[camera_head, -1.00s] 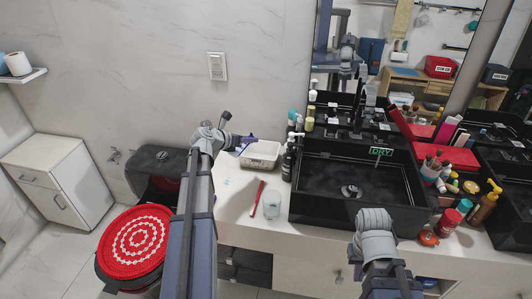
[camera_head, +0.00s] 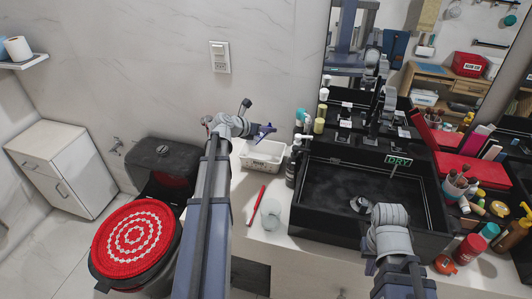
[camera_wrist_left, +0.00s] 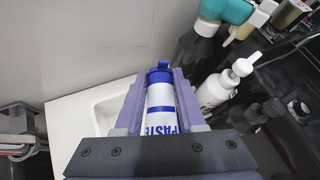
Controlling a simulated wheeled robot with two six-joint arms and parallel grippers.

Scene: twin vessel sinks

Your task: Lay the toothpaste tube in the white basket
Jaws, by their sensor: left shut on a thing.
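My left gripper (camera_head: 264,130) is at the back edge of the white basket (camera_head: 262,163) in the head view, raised above it. In the left wrist view its purple fingers (camera_wrist_left: 161,95) are shut on the toothpaste tube (camera_wrist_left: 160,112), which is white with a blue cap, a blue band and blue "PASTE" lettering. The basket's pale rim and inside (camera_wrist_left: 100,108) show below and left of the fingers there; the rest is hidden. The tube is hard to make out in the head view.
A dark pump bottle (camera_head: 292,165) stands close to the basket's right side, beside the black sink (camera_head: 340,200). A red toothbrush-like stick (camera_head: 256,205) and a clear glass (camera_head: 271,215) are in front. The wall is close behind; a red-topped bin (camera_head: 135,240) stands left.

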